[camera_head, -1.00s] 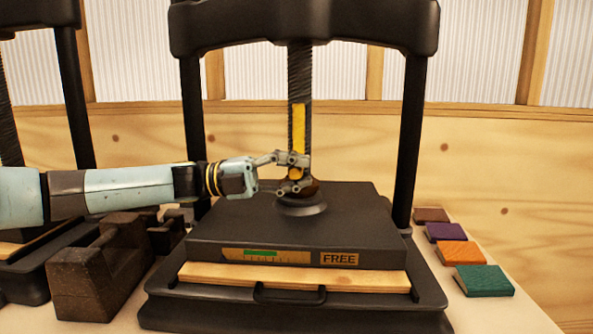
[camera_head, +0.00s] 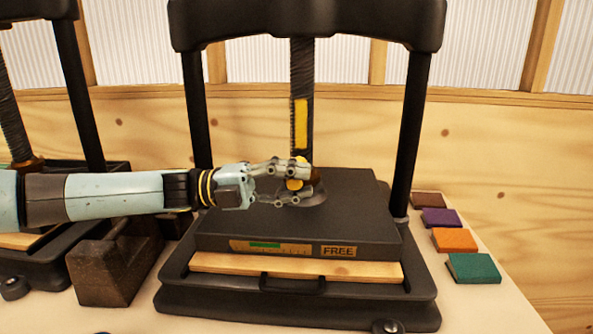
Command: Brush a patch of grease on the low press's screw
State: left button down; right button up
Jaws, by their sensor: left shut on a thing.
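A black press (camera_head: 425,120) stands in the middle. Its threaded screw (camera_head: 303,70) runs down to a dark plate (camera_head: 365,205) marked FREE. A yellow patch (camera_head: 300,123) lies along the screw. A brown collar (camera_head: 317,178) shows at the screw's foot. My left gripper (camera_head: 300,177) reaches in from the left, just below the patch and in front of the screw's foot. It is shut on a small yellow thing (camera_head: 293,184), mostly hidden by the fingers; I cannot tell its shape or whether it touches the screw. No brush can be made out. My right gripper is out of view.
A second press (camera_head: 80,100) stands at the left edge. A dark, rusty block (camera_head: 112,265) lies between the presses. Brown, purple, orange (camera_head: 454,240) and green (camera_head: 473,268) books or pads line the right side. A pale board (camera_head: 215,262) lies under the plate.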

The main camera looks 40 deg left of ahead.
pick_arm(q)
jog(key=shift+s+d+p, duration=0.95)
jog(key=shift+s+p, duration=0.2)
jog(key=shift+p, duration=0.1)
